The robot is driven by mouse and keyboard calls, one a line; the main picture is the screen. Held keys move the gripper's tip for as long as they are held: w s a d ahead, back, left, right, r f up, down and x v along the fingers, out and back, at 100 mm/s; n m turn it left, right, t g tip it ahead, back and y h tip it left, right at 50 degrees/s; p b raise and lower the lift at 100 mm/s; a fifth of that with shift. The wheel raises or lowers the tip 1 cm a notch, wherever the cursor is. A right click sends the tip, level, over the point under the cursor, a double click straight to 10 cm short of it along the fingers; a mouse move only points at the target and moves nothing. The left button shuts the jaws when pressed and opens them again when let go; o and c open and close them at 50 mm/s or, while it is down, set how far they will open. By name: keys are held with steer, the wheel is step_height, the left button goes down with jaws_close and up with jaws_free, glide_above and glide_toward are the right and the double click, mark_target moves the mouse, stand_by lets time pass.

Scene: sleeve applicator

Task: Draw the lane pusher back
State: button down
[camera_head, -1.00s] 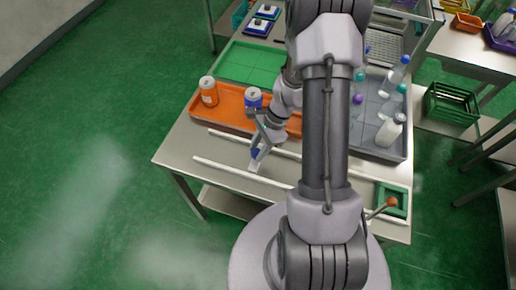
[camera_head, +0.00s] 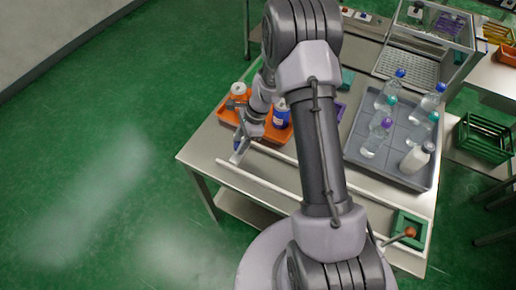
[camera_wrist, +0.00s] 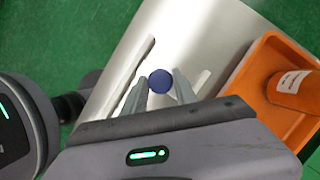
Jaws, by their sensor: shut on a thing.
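The lane pusher is a small pale block with a round blue knob. Its knob (camera_wrist: 160,80) sits between my two fingertips in the wrist view. In the head view the pusher (camera_head: 236,157) stands near the left end of the lane between two white rails (camera_head: 258,184). My gripper (camera_head: 241,143) is shut on the knob, and my wrist partly hides it. The rails show as pale strips on either side in the wrist view.
A grey tray (camera_head: 420,183) of bottles stands at right.

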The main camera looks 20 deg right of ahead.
steer(key=shift+w+a, duration=0.95)
steer(key=shift+w, duration=0.3)
steer(key=shift+w+r, duration=0.1)
steer(key=c, duration=1.1)
jaws_free()
steer(key=shift+a, duration=0.1)
steer(key=shift+c, duration=0.2)
steer(key=shift+o, duration=0.7)
steer(key=shift+w, duration=0.1)
steer(key=p+v, duration=0.4)
steer(key=v, duration=1.3)
steer(key=shift+r+p, duration=0.2)
steer(key=shift+p, duration=0.1)
